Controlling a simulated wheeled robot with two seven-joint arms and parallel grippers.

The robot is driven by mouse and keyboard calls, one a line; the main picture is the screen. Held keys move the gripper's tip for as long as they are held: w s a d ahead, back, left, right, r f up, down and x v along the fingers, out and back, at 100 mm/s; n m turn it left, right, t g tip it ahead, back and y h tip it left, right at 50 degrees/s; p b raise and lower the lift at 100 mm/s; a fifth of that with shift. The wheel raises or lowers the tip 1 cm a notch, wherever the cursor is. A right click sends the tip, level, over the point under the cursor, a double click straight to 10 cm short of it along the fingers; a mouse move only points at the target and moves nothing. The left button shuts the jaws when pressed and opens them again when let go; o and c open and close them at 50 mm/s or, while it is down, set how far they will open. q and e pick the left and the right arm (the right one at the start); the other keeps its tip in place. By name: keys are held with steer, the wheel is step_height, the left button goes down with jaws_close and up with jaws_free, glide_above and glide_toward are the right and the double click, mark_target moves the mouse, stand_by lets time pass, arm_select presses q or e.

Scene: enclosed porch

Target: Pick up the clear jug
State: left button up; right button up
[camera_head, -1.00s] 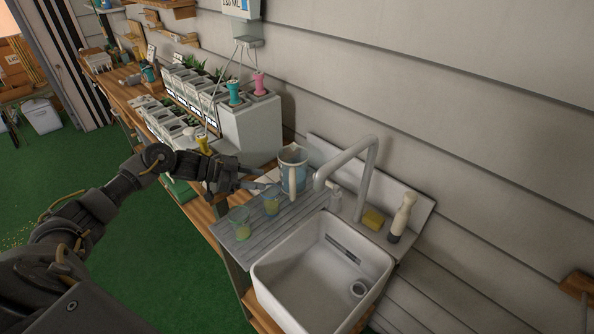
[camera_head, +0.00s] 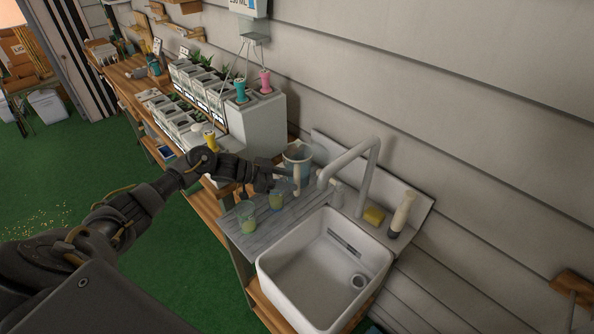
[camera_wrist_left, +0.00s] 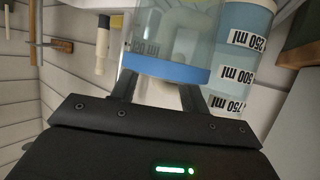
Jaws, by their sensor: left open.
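The clear jug (camera_head: 298,153) stands upright at the back of the grey ribbed drainboard, left of the tap. It is see-through with a bluish tint and a pale handle facing me. My left gripper (camera_head: 282,177) is open, close against the jug's left front side. In the left wrist view, a clear vessel with a blue band (camera_wrist_left: 165,66), seemingly the jug, fills the space just ahead of the open fingers (camera_wrist_left: 158,88); the band partly hides the fingertips. Contact cannot be told. My right gripper is not in view.
The white sink (camera_head: 290,275) and tap (camera_head: 366,180) lie to the right. The wrist view shows a pale-blue container marked in ml (camera_wrist_left: 248,60).

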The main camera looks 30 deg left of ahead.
arm_select(q)
steer(key=shift+x, duration=1.1)
steer(key=shift+s+a, duration=0.1)
jaws_close()
steer(key=shift+r, duration=0.15)
